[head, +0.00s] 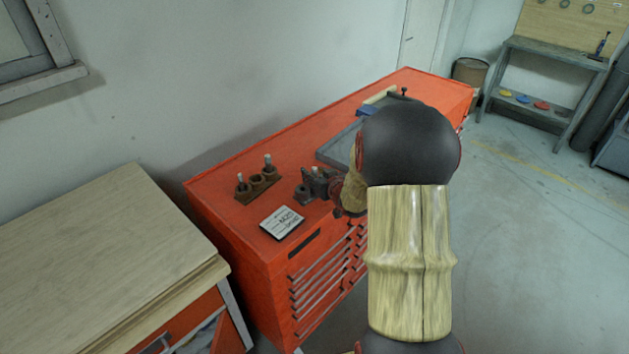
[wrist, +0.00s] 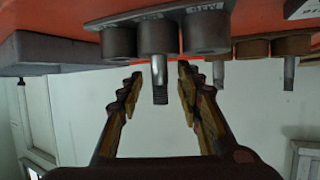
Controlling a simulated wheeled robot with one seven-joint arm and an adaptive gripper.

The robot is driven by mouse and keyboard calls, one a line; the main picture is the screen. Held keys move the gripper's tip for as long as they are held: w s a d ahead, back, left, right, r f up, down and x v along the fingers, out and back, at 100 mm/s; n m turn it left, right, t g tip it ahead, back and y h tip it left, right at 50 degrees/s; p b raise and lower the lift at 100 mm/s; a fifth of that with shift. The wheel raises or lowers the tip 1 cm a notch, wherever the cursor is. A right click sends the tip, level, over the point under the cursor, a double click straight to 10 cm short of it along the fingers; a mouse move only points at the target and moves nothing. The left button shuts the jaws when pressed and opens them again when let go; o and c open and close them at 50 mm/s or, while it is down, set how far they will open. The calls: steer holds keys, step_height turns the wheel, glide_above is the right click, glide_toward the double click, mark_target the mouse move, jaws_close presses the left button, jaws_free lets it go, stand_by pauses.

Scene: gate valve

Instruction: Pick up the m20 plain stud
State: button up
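A grey stud (wrist: 159,72) with a threaded end stands in the middle cup of a grey three-cup holder (wrist: 207,38), seen upside down in the wrist view. My gripper (wrist: 160,80) is open, with one finger on each side of this stud and a gap to both. In the head view the grey holder (head: 304,193) stands on the red cabinet beside my gripper, partly hidden by it. A brown rack (head: 258,186) nearby holds two studs, which also show in the wrist view (wrist: 289,73). I cannot tell from markings which stud is the M20 plain one.
A sign reading "M20" (head: 282,222) lies at the front of the red cabinet top (head: 222,191). A grey tray (head: 338,150) lies behind my arm. A wooden bench (head: 95,255) stands at the left, and the wall runs close behind the cabinet.

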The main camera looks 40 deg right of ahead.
steer(key=shift+c, duration=0.3)
jaws_close()
stand_by(0.4)
